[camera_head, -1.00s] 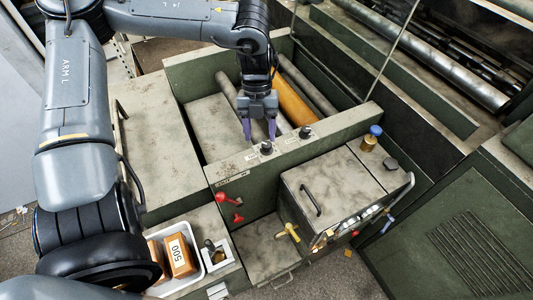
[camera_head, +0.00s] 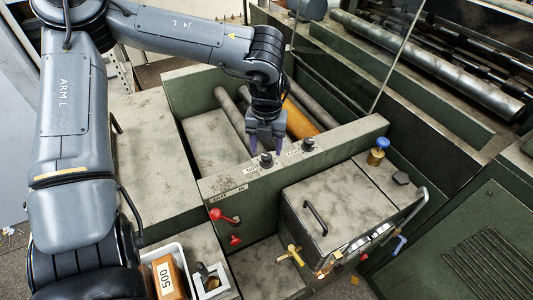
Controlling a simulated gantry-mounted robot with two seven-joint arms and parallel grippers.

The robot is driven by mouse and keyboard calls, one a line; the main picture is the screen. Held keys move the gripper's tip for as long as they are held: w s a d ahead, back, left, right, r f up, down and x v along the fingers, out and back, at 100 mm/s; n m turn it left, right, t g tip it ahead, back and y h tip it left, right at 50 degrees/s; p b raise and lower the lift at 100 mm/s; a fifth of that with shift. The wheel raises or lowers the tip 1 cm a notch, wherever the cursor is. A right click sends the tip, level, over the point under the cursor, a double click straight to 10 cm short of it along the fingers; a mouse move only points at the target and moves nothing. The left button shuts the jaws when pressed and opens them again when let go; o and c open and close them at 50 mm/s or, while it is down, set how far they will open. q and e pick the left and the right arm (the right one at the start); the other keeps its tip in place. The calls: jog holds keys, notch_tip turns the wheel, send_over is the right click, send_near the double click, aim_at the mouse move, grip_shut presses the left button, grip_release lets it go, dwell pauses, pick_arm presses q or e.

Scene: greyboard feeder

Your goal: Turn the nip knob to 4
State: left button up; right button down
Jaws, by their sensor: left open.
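Two small black knobs stand on the top edge of the green feeder wall, each beside a small white label. The left knob (camera_head: 266,161) and the right knob (camera_head: 308,145) are similar; the label print is too small to read surely, so I cannot tell which is the nip knob or its setting. My left gripper (camera_head: 266,149) points down with its purple fingers apart. Its fingertips are at or just above the left knob, one to each side of it in the picture. I cannot tell whether they touch it. My right gripper is out of view.
An orange roller (camera_head: 299,121) and grey rollers lie behind the wall. In front are a red lever (camera_head: 216,214), a brass handle (camera_head: 293,253) and a grey box with a black handle (camera_head: 316,217). A blue-capped brass knob (camera_head: 377,151) stands right. A white tray (camera_head: 174,249) is at lower left.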

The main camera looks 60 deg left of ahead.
aim_at(267, 157)
pick_arm(q)
jog(key=shift+f, duration=1.55)
jog(key=shift+c, duration=0.3)
grip_shut()
